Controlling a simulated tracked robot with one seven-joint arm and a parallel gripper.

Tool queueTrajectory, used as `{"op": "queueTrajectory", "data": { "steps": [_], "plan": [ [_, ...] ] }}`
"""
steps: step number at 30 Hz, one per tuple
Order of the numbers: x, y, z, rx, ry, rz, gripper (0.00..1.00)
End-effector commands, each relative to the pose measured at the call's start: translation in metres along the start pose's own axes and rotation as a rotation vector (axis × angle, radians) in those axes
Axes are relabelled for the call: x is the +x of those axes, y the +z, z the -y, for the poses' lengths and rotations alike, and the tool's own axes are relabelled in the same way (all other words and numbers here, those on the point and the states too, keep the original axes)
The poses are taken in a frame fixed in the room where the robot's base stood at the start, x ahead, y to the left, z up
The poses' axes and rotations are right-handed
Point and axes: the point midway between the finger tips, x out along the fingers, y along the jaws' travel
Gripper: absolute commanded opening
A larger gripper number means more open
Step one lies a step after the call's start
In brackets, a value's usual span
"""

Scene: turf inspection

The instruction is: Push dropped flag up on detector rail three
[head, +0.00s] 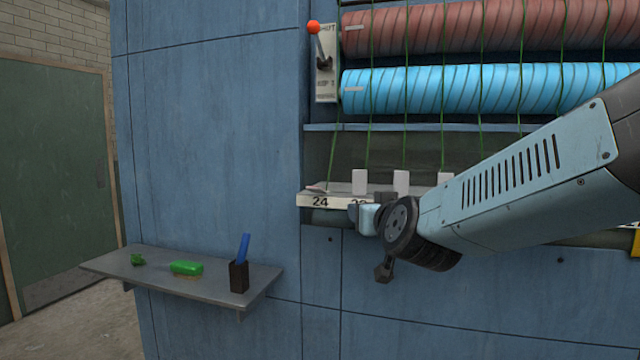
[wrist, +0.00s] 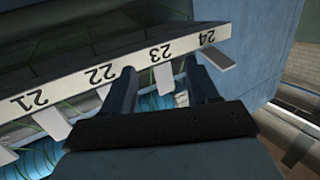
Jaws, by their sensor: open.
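The detector rail (head: 337,203) is a pale ledge; the numbers 24 and part of 23 show in the head view, and 21 to 24 in the wrist view (wrist: 135,66). At 24 a flag (head: 316,188) seems to lie down flat; it also shows at a slant in the wrist view (wrist: 218,57). The flags by 23 (head: 359,181), 22 (head: 401,182) and 21 (head: 445,179) stand upright. My gripper (head: 365,214) is open and empty in front of the rail around 23, its fingers apart in the wrist view (wrist: 160,66). I cannot tell whether it touches the rail.
Green threads run down from red (head: 430,28) and blue rollers (head: 430,90) to the rail. A lever with an orange knob (head: 313,27) is at upper left. My arm hides the rail's right part.

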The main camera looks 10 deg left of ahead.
Motion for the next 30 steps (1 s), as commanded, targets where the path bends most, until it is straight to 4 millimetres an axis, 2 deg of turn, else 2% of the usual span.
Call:
{"op": "queueTrajectory", "data": {
  "steps": [1,3,8,14,18,24,30],
  "plan": [
    [0.009,-0.002,0.015,0.001,0.002,-0.042,0.60],
    [0.017,-0.008,0.032,0.000,0.021,-0.110,0.60],
    [0.026,-0.015,0.063,0.001,0.083,-0.234,0.60],
    [0.025,-0.011,0.098,-0.008,0.192,-0.351,0.60],
    [0.015,-0.002,0.122,-0.026,0.294,-0.420,0.60],
    [-0.004,0.011,0.144,-0.059,0.415,-0.475,0.60],
    [-0.011,0.014,0.149,-0.075,0.464,-0.492,0.60]
  ]
}}
